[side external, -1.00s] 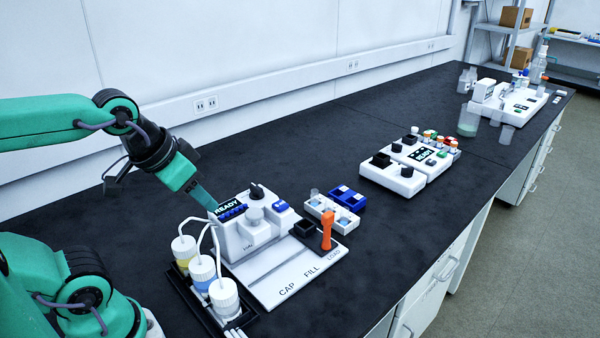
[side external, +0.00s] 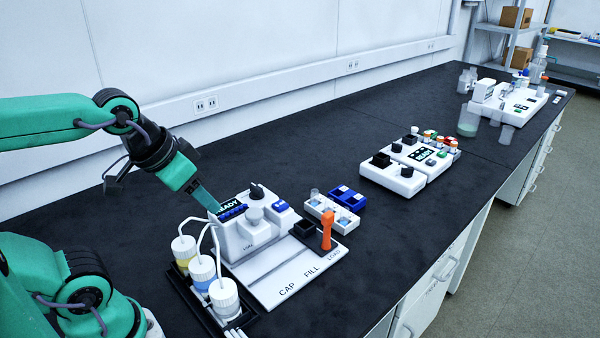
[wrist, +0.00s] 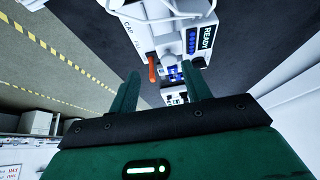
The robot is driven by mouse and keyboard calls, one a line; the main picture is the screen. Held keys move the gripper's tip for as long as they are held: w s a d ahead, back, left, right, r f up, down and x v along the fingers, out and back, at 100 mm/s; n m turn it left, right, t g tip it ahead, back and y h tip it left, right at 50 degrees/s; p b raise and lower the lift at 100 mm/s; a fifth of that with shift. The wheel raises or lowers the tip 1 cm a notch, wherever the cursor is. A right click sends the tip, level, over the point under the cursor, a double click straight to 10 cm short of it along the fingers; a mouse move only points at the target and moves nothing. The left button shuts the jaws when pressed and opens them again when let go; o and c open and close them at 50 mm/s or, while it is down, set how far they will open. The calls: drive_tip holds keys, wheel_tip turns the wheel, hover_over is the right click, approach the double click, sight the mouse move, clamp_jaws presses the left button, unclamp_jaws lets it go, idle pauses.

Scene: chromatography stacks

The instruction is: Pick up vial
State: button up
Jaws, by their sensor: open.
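My gripper (side external: 208,201) is open and empty, tilted down beside the READY display of the white filling station (side external: 238,238). In the wrist view its two fingers (wrist: 160,80) stand apart with nothing between the tips. Small clear vials (side external: 344,221) appear to stand in a white rack (side external: 319,213) right of the station, clear of my gripper. I cannot tell which one is the task's vial. The station also shows in the wrist view (wrist: 172,42), beyond the fingertips.
Three tubed bottles (side external: 202,274) stand in a black tray at the station's left. An orange upright part (side external: 326,231) stands near LOAD. A blue rack (side external: 347,198) lies behind the white rack. A device with capped vials (side external: 420,158) stands farther right. Dark bench is free between them.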

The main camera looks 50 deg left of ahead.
drive_tip(key=w+r+g, duration=0.2)
drive_tip(key=w+r, duration=0.1)
drive_tip(key=w, duration=0.8)
drive_tip(key=g, duration=0.4)
hover_over(329, 199)
drive_tip(key=f, duration=1.5)
drive_tip(key=shift+s+f, duration=0.2)
drive_tip(key=shift+f, duration=0.15)
drive_tip(key=shift+w+f, duration=0.25)
drive_tip(key=shift+f, duration=0.2)
drive_tip(key=shift+d+f, duration=0.1)
drive_tip(key=shift+f, duration=3.8)
drive_tip(key=c, duration=1)
drive_tip(key=shift+r, duration=0.1)
drive_tip(key=shift+c, duration=0.2)
